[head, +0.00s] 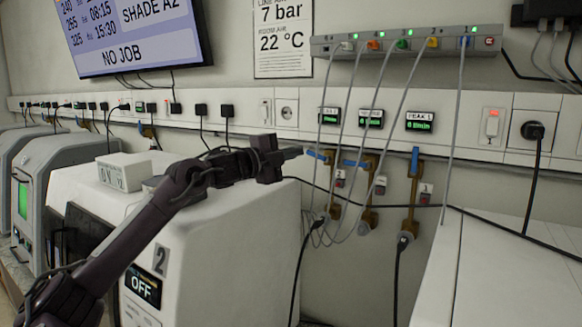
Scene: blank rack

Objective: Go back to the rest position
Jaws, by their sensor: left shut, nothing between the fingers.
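My left arm comes in from the lower left and reaches up over the white machine (235,240) marked 2, whose small display reads OFF. My left gripper (292,154) is at the end of this arm, pointing right, in front of the wall. It is shut and holds nothing. It appears close to the blue-handled valves (318,155) in the picture, but I cannot tell the distance between them. My right gripper is not in view.
Wall sockets (286,112) and small displays line a white rail. More machines (70,165) stand at left. A white surface (500,270) is at lower right.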

